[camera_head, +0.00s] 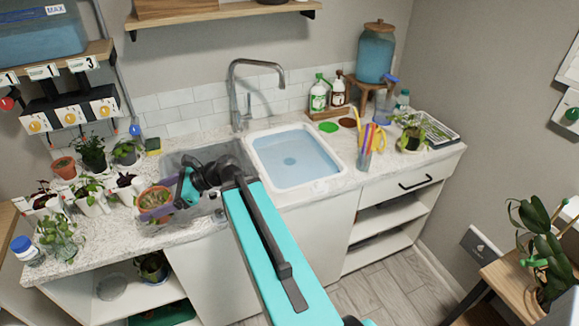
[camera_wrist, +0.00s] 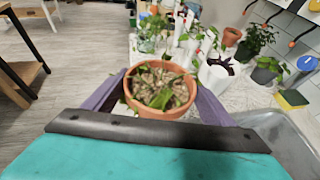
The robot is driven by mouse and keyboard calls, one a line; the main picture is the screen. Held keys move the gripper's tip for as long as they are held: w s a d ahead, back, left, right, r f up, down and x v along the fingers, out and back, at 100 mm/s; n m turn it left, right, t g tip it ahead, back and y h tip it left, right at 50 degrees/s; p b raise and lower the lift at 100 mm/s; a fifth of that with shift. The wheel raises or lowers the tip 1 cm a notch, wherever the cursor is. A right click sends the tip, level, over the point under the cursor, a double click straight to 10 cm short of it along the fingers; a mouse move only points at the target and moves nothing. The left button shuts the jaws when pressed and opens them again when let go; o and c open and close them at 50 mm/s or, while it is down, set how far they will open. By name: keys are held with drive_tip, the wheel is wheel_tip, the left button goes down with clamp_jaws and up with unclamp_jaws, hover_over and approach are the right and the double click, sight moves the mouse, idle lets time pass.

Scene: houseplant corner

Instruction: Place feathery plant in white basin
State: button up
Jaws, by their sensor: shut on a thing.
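My gripper (camera_wrist: 158,100) is shut on a terracotta pot (camera_wrist: 163,132), with one purple finger on each side of its rim. The pot holds a small plant (camera_wrist: 160,90) with green leaves over brownish soil; I cannot tell whether its leaves are feathery. In the head view, this terracotta pot (camera_head: 154,199) is over the left counter, near the grey tub's front left corner; its lower part is partly hidden. The white basin (camera_head: 308,181) is set into the counter to the right, below the tap, and holds clear bluish water.
A grey metal tub (camera_head: 178,163) lies between the pot and the basin. Several potted plants crowd the left counter (camera_head: 88,255). A tall tap (camera_head: 234,95) stands behind the basin. A cup of colored tools (camera_head: 364,155) stands at its right.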

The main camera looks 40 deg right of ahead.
drive_tip(key=shift+a, duration=0.1)
drive_tip(key=w+d+f+m+t+h+b, duration=0.1)
drive_tip(key=w+d+m+t+h+b, duration=0.15)
drive_tip(key=d, duration=1.15)
drive_tip(key=w+d+f+m+t+h+b, duration=0.1)
drive_tip(key=d+f+m+t+h+b, duration=0.15)
drive_tip(key=d, duration=1.15)
drive_tip(key=s+d+m+h+b, duration=0.1)
drive_tip(key=s+d+m+h, duration=0.1)
drive_tip(key=d, duration=0.8)
drive_tip(key=s+d+m+h+b, duration=0.1)
drive_tip(key=s+d, duration=0.3)
drive_tip(key=d, duration=0.6)
drive_tip(key=s+d+m+h+b, duration=0.2)
drive_tip(key=s+d, duration=0.2)
drive_tip(key=d, duration=0.6)
drive_tip(key=shift+d+f+m+t+h, duration=0.2)
drive_tip(key=shift+d+m+t+h, duration=0.1)
drive_tip(key=shift+h, duration=0.1)
drive_tip(key=shift+f, duration=0.15)
wheel_tip(320, 180, down, 6)
drive_tip(key=p, duration=0.1)
